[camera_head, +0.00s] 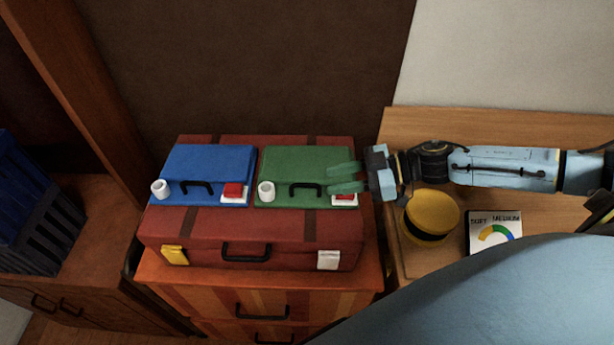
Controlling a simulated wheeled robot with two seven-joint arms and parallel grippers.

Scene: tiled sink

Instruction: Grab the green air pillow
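A green case-like block (290,165) with a dark handle lies on top of a red-brown suitcase (205,225). It is the only large green thing in view, and I cannot tell whether it is the air pillow. My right gripper (346,178) comes in from the right. Its two green fingers are apart, with a gap between them and nothing seen held. They overlap the right edge of the green block in the picture; I cannot tell whether they touch it. My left gripper is not in view.
A blue block (210,168) lies left of the green one. White cylinders (266,192) and red-and-white pieces (344,200) sit along their front edges. A yellow round object (433,212) and a gauge card (494,229) are on the wooden surface at right. A blue crate (30,215) stands far left.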

